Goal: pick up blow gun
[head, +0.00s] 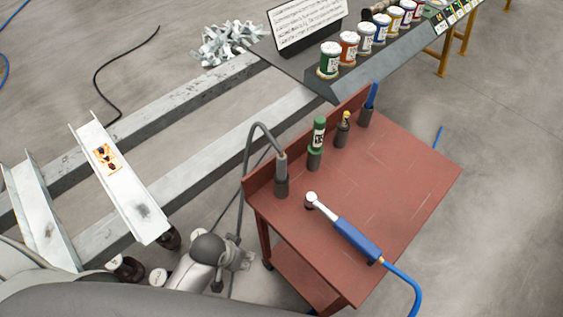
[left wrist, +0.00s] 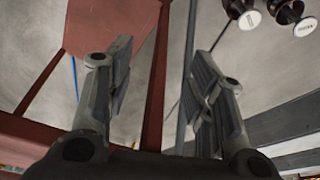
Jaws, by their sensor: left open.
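A blue-handled tool with a silver head (head: 345,230) lies on the red cart, its blue hose running off the front right. A blue item (head: 373,95) stands in a dark holder at the cart's far corner. I cannot tell for certain which of these is the blow gun. My left gripper (head: 243,260) is beside the cart's left side, below its top and apart from both blue items. In the left wrist view my left gripper (left wrist: 160,75) has its fingers spread with nothing between them. My right gripper is not in view.
The red cart (head: 420,175) also holds a grey hosed tool (head: 282,175), a green canister (head: 317,140) and a small yellow-topped item (head: 343,128) in holders. Steel beams (head: 190,165) lie to the left. A grey shelf of paint cans (head: 385,58) stands behind.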

